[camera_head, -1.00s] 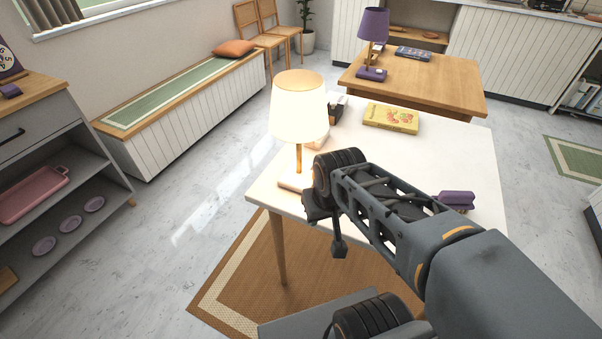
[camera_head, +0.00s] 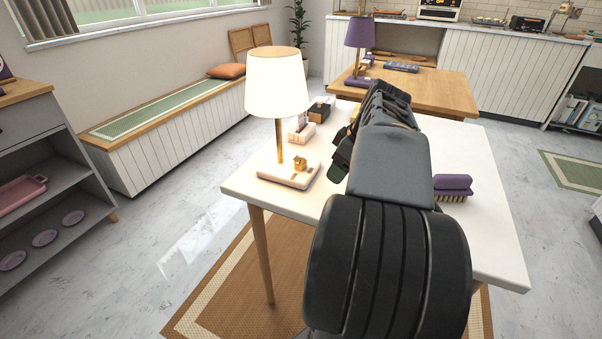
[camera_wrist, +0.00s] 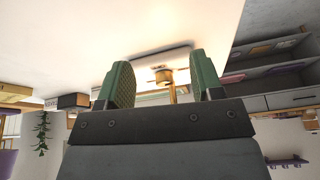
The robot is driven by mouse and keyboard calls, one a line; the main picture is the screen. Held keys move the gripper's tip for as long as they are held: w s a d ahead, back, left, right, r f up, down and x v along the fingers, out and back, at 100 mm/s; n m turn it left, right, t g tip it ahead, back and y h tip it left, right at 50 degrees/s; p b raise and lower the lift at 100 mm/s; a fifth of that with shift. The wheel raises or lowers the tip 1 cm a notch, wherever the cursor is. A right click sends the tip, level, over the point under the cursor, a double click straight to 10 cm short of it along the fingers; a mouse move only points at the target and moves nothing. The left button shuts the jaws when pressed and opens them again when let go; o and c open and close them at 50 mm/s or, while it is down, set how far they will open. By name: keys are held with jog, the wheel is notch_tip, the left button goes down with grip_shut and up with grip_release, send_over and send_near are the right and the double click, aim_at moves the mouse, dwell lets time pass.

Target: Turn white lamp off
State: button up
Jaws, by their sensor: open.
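The white lamp (camera_head: 276,84) stands at the left corner of the white table, with a bright, pale shade, brass stem and white base (camera_head: 273,173). I cannot tell surely whether it is lit. A small brass knob (camera_head: 300,163) sits on the base. My gripper (camera_head: 340,158) is right of the base, above the table, pointing toward the lamp and partly hidden by my arm. In the wrist view, the green fingers (camera_wrist: 162,66) are open and empty; the knob (camera_wrist: 164,76) and stem (camera_wrist: 172,94) show between them, beyond the tips, with no contact visible.
The white table (camera_head: 488,238) holds a purple brush (camera_head: 452,187) at right and a white holder (camera_head: 300,130) and dark box (camera_head: 321,108) behind the lamp. A purple lamp (camera_head: 364,40) stands on the wooden table (camera_head: 440,84) beyond. The floor at left is clear.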

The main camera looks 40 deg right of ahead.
aim_at(301, 160)
jog(key=shift+s+d+f, duration=0.2)
jog(key=shift+d, duration=0.4)
jog(key=shift+w+r+b, duration=0.1)
jog(key=shift+w+b, duration=0.1)
jog(key=shift+b, duration=0.1)
jog(key=w+a, duration=0.1)
jog(key=w, duration=0.2)
jog(key=w+a+b, duration=0.1)
jog(key=w, duration=0.2)
jog(key=w+a+b, duration=0.1)
jog(key=w, duration=0.3)
jog(key=shift+a, duration=0.35)
jog(key=shift+b+x, duration=0.8)
jog(key=shift+x, duration=0.1)
jog(key=shift+w+a+f+b, duration=0.2)
jog(key=shift+w+f+b, duration=0.15)
jog(key=shift+w+f, duration=0.1)
jog(key=shift+c, duration=0.2)
